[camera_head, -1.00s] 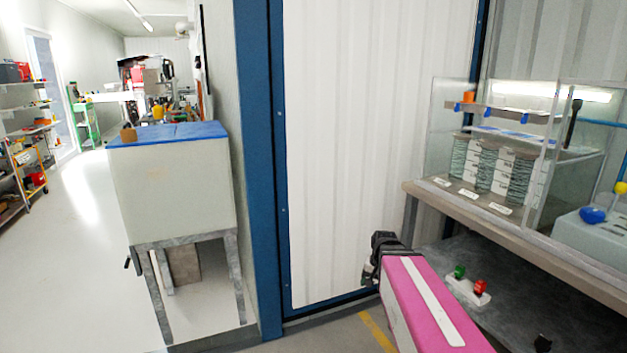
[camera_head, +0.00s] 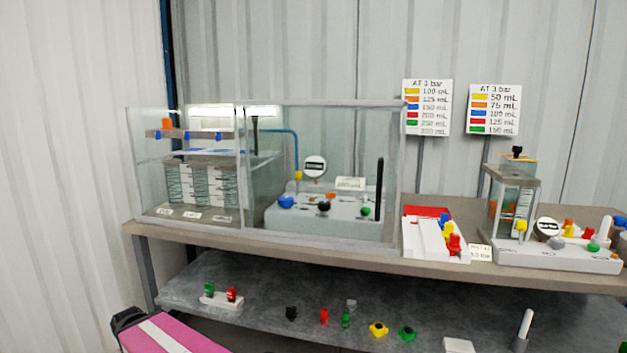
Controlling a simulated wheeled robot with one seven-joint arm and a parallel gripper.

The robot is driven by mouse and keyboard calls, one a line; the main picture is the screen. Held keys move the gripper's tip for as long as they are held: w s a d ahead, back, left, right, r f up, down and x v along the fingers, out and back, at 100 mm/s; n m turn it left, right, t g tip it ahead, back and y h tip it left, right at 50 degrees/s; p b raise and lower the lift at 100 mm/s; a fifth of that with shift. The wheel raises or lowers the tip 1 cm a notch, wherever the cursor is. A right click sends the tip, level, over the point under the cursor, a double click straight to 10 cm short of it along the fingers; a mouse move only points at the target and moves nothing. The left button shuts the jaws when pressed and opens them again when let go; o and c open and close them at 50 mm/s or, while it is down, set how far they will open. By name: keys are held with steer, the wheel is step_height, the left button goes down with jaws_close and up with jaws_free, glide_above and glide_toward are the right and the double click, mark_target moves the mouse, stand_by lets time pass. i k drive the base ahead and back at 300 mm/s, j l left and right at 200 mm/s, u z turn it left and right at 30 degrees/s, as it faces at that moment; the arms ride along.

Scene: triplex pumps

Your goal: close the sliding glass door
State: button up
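A clear glass case (camera_head: 320,103) stands on the upper bench shelf, left of the middle. A glass panel (camera_head: 340,135) with pale edges covers its right half, with a dark upright handle (camera_head: 380,175) near its right edge. Another dark upright bar (camera_head: 255,135) shows near the case's middle. I cannot tell whether a pane covers the front of the left half. My gripper (camera_head: 127,318) is at the lower left, below and in front of the bench, well apart from the glass. Its fingers are not clear, so I cannot tell whether it is open.
Inside the case are stacked ribbed cylinders (camera_head: 195,185) at left and a pale pump unit (camera_head: 320,220) at right. A white valve block (camera_head: 432,240) and another pump unit (camera_head: 555,255) stand right of it. Small coloured parts lie on the lower shelf (camera_head: 265,320).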

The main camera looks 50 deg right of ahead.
mark_target(404, 104)
steer(key=j+z, duration=0.1)
steer(key=z, duration=1.95)
